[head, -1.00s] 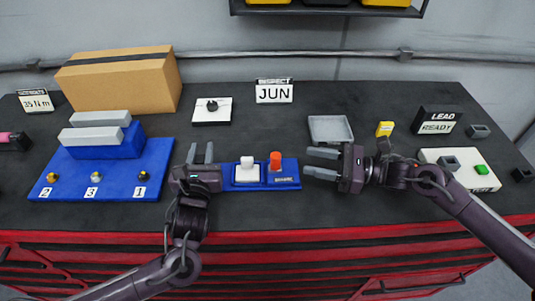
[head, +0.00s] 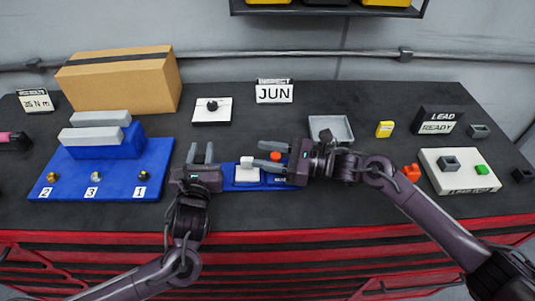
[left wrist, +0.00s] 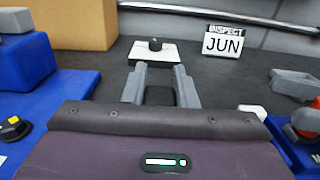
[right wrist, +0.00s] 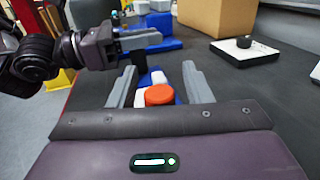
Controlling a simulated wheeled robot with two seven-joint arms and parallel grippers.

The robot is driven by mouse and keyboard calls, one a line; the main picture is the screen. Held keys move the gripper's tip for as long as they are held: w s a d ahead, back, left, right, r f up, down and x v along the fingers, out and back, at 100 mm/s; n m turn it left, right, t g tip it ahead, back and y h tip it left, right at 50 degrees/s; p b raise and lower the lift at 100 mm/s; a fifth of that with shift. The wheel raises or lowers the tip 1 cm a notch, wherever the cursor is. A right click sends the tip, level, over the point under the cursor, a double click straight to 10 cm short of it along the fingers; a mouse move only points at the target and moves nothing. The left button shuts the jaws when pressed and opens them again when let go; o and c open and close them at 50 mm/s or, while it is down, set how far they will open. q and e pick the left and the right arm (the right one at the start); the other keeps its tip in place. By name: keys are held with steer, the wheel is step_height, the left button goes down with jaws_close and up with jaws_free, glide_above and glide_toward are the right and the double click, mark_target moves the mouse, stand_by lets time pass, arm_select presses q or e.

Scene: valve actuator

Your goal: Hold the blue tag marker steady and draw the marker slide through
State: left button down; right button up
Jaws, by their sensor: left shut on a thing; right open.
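The blue tag marker (head: 257,187) lies on the dark bench top. It carries a white block (head: 247,172) and an orange-red round knob (head: 275,156), apparently the slide. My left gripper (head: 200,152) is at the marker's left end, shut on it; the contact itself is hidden. In the left wrist view, the left fingers (left wrist: 159,75) point towards the back, with the marker at the right edge. My right gripper (head: 265,154) is open, its fingers on either side of the knob. In the right wrist view the knob (right wrist: 158,95) sits between those fingers (right wrist: 159,66), apart from both.
A blue stand (head: 105,183) with numbered knobs is left of my left gripper. A white pad with a black knob (head: 211,111) and a grey tray (head: 331,129) lie behind. An orange piece (head: 411,172) and a white board (head: 460,180) are at right.

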mark_target(279, 154)
arm_select(q)
steer(key=shift+f, duration=0.1)
arm_select(e)
steer(key=shift+c, duration=0.5)
jaws_close()
steer(key=shift+d, duration=2.05)
steer(key=shift+o, duration=0.5)
jaws_free()
steer(key=v, duration=0.7)
steer(key=shift+d, duration=0.25)
